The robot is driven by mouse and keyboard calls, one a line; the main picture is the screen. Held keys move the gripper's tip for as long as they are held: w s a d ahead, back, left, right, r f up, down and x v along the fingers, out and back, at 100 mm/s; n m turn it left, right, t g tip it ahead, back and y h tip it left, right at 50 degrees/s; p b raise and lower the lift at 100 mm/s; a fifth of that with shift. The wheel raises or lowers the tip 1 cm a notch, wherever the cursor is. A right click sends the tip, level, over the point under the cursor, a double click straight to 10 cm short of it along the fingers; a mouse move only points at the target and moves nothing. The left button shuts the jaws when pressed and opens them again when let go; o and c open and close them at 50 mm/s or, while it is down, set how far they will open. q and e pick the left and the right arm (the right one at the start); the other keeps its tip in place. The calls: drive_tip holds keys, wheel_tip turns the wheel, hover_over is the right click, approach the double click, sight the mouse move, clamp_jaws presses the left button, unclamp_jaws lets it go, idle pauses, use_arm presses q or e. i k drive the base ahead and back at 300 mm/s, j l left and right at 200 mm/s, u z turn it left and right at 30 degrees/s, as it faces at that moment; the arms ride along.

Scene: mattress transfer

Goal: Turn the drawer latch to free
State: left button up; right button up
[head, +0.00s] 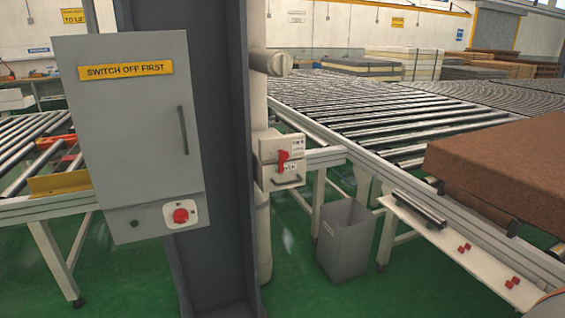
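A small cream drawer unit (266,149) is fixed beside the dark grey column, near the middle of the head view. A red latch (283,161) sits on its front, between white labels. The latch looks roughly upright, but it is too small to tell its exact setting. A dark bar handle (286,184) is on the drawer front below the latch. The drawer looks shut. Neither of my grippers is in view, and nothing touches the latch.
A grey cabinet (135,110) with a red rotary switch (181,215) hangs on the column (211,120) to the left. A grey bin (344,240) stands on the green floor below right. A roller conveyor (370,115) and a brown mattress block (500,165) fill the right.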

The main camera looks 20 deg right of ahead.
sight(284, 155)
drive_tip(key=z, duration=0.6)
drive_tip(key=i+l+z, duration=0.1)
drive_tip(key=z, duration=0.3)
drive_tip(key=i+z, duration=0.15)
drive_tip(key=z, duration=0.25)
drive_tip(key=i+z, duration=0.15)
drive_tip(key=z, duration=0.2)
